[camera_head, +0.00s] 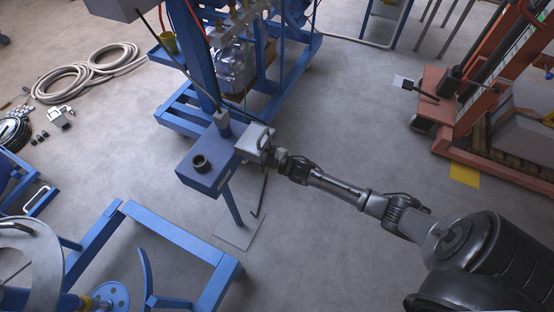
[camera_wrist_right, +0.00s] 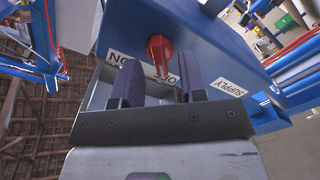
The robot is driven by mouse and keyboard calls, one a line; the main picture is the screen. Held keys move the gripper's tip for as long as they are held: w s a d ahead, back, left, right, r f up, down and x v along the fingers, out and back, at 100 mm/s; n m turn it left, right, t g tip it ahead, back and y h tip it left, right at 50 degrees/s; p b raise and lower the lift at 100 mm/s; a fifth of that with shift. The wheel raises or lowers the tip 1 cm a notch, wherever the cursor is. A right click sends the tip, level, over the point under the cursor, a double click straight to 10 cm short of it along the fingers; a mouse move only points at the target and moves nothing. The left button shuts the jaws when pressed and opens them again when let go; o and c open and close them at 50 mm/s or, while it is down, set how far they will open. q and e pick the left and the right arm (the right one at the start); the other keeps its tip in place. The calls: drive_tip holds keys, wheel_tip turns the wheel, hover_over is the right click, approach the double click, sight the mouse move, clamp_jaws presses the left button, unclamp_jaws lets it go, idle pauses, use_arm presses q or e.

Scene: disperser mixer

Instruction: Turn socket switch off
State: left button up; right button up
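The socket box (camera_head: 203,168) is blue with a round black socket on top, and stands on a blue post in the head view. My left gripper is out of view.
A blue machine frame (camera_head: 182,112) stands behind the box. Another blue frame (camera_head: 180,237) is at the front left. An orange lift (camera_head: 440,100) stands at the right. A coiled hose (camera_head: 90,68) lies at the back left. The floor right of the post is mostly clear.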

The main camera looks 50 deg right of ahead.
drive_tip(key=p+v, duration=0.1)
drive_tip(key=v, duration=1.1)
drive_tip(key=shift+p, duration=0.3)
drive_tip(key=shift+s, duration=0.15)
